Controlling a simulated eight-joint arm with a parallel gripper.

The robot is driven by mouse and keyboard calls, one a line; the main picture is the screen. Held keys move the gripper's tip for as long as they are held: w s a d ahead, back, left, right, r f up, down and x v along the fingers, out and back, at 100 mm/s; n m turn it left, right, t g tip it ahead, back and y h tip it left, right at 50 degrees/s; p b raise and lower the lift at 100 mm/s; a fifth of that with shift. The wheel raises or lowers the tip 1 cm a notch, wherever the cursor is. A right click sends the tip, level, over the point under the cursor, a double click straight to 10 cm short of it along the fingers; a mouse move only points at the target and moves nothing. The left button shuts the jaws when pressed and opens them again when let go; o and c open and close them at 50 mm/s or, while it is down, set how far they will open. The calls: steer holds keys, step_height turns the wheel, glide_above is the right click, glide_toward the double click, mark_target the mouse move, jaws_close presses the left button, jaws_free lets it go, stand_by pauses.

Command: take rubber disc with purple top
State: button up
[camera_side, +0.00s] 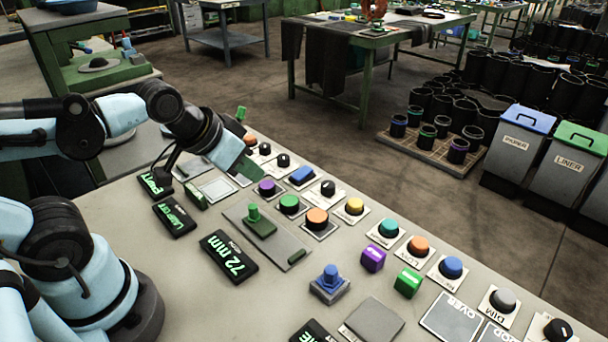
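A round purple-topped piece (266,187) sits on a small pale plate in the row of coloured knobs on the panel. It looks like a button or disc; I cannot tell whether it is rubber. My gripper (248,168) is at the end of the pale blue arm, just above and left of the purple top, over the panel. Its green end part shows, but the fingertips are not clear, and nothing is plainly held.
Green, orange, yellow, teal and blue knobs (317,217) stand close along the panel (190,285). A blue joystick (330,279), a green slider (259,222) and lit displays (229,256) lie nearer. Grey bins (526,148) and black sleeves stand on the floor beyond.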

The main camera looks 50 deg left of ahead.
steer(key=o, duration=1)
steer(key=m+g, duration=0.1)
steer(key=g, duration=0.6)
glide_above(268, 184)
steer(key=f, duration=0.1)
steer(key=shift+f, duration=6.15)
